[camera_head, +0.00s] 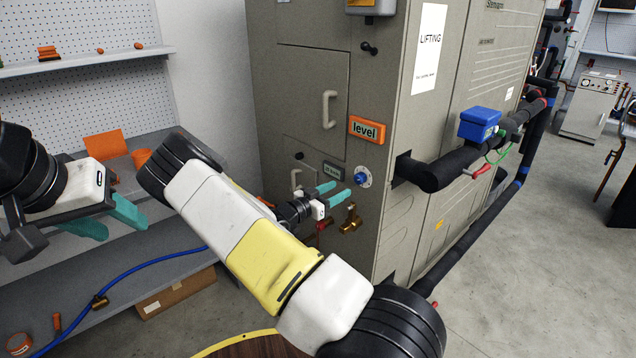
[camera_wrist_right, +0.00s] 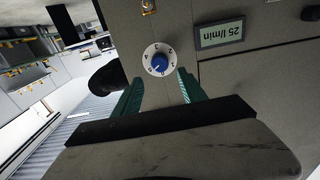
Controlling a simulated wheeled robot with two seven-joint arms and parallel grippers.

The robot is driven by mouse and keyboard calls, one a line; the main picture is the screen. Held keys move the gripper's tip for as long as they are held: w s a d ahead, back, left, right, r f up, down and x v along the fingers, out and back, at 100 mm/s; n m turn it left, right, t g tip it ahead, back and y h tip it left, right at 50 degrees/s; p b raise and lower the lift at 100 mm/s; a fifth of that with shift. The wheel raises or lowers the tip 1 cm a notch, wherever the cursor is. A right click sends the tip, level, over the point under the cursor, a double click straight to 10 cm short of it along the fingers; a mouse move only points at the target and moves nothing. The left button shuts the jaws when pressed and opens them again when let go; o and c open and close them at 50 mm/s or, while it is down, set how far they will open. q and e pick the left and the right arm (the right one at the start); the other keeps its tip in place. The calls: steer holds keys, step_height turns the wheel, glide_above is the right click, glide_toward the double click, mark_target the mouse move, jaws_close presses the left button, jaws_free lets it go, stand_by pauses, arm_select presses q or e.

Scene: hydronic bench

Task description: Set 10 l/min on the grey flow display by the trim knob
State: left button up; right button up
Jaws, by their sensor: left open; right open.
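The blue trim knob (camera_head: 361,178) sits on a white numbered dial on the cabinet's front, below the orange "level" label. In the right wrist view the blue knob (camera_wrist_right: 159,63) lies beyond and between my fingertips. My left gripper (camera_head: 108,222) is open and empty at the left.
The grey cabinet (camera_head: 300,75) fills the middle. A brass valve (camera_head: 351,220) sticks out below the knob. A black pipe (camera_head: 450,168) with a blue box (camera_head: 480,123) runs along the cabinet's right side. A shelf bench (camera_head: 150,240) stands at left.

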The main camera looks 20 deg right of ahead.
mark_target(357, 180)
steer(key=x, duration=0.8)
steer(key=shift+w+d, duration=0.2)
steer(key=shift+d, duration=0.2)
steer(key=shift+c, duration=0.4)
steer(key=shift+a, duration=0.1)
steer(key=c, duration=0.7)
steer(key=m, duration=0.6)
steer(key=shift+s, duration=0.1)
steer(key=m, duration=0.5)
steer(key=shift+m, duration=0.7)
